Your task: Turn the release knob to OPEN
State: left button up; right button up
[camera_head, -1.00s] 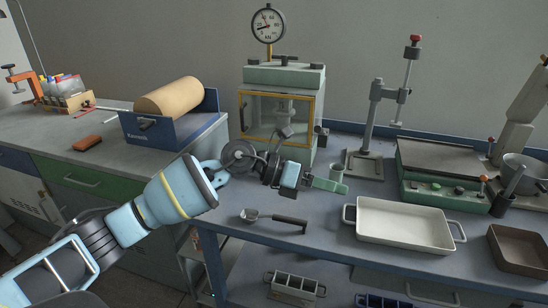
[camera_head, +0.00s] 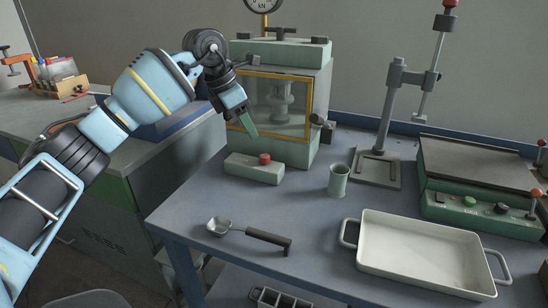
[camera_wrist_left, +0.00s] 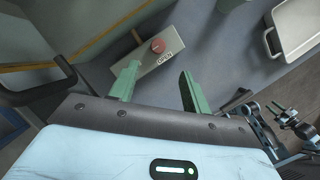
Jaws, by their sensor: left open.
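The release knob (camera_head: 265,158) is a small red knob on top of a low pale green box (camera_head: 240,167) on the bench. In the left wrist view the red knob (camera_wrist_left: 157,46) shows beyond my fingertips, with an OPEN label (camera_wrist_left: 165,57) beside it. My left gripper (camera_head: 247,127) points down above and slightly left of the knob, in front of the press. In the left wrist view its two green fingers (camera_wrist_left: 158,80) are apart with nothing between them, clear of the knob. My right gripper is not in view.
The glazed press (camera_head: 290,65) with a yellow frame stands right behind the box. A green cup (camera_head: 339,181), a scoop (camera_head: 255,234) and a white tray (camera_head: 420,255) lie to the right and front. A clamp stand (camera_head: 385,140) is farther right.

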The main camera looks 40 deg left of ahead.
aim_at(264, 156)
pick_arm(q)
jog(key=b+x, duration=0.1)
jog(key=x, duration=0.8)
jog(key=shift+a+b, duration=0.1)
jog(key=shift+b, duration=0.2)
jog(key=shift+w+f, duration=0.2)
jog(key=shift+f, duration=0.3)
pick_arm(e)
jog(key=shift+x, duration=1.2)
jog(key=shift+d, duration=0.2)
